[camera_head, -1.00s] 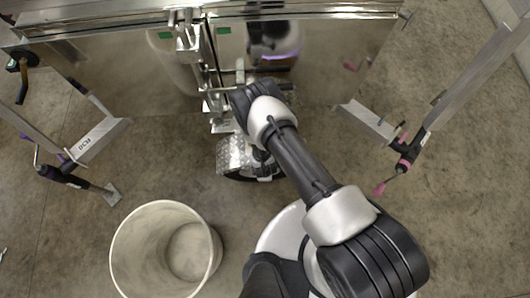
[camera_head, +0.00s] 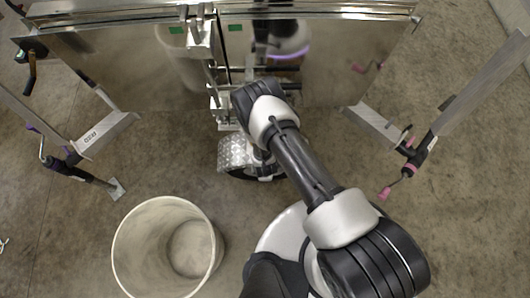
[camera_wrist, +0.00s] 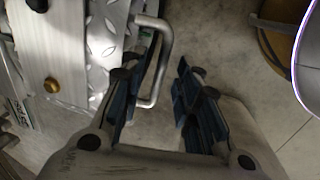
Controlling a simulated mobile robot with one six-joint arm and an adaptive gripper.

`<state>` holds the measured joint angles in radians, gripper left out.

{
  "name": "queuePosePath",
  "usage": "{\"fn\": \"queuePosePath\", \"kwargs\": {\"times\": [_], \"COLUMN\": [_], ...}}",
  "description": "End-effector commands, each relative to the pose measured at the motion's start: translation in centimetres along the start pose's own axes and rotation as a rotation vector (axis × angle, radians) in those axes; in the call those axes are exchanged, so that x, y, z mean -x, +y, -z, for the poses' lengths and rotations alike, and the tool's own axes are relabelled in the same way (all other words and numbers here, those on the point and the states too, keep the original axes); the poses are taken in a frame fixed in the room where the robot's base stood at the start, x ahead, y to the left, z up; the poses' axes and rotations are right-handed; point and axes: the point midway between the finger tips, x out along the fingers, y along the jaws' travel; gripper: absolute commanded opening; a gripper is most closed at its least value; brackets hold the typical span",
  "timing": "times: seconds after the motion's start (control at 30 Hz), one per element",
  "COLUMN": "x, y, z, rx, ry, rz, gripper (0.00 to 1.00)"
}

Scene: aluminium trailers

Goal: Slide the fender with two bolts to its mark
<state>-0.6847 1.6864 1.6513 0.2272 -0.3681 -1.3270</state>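The diamond-plate fender (camera_head: 236,153) sits over a dark wheel (camera_head: 243,175), below the shiny trailer panels and left of my arm. In the wrist view the tread plate (camera_wrist: 104,30) is at upper left, beside a pale flat strip (camera_wrist: 55,45) with a brass bolt (camera_wrist: 51,85) and a dark bolt (camera_wrist: 37,5). A U-shaped metal handle (camera_wrist: 163,60) sticks out from the plate's right side. My gripper (camera_wrist: 157,80) is open, its blue-padded fingers apart, with the handle's outer bar between them. Contact is not clear. The arm hides the gripper in the head view. I cannot make out a mark.
A white bucket (camera_head: 125,245) stands at the lower left. Slanted metal legs with clamp handles flank the scene at left (camera_head: 100,135) and right (camera_head: 480,80). Shiny trailer panels (camera_head: 120,70) close off the back. Concrete floor is open between bucket and left leg.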

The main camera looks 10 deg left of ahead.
Motion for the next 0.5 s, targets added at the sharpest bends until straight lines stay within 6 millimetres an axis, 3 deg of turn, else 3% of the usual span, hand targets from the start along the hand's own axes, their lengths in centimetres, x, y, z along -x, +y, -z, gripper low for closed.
{"fn": "queuePosePath", "kwargs": {"times": [0.17,0.5], "x": [1.7,8.9], "y": [0.2,0.1], "z": [0.1,0.1], "rx": [0.000,0.000], "ry": [0.001,0.001], "rz": [-0.002,-0.001], "gripper": [0.30,0.30]}}
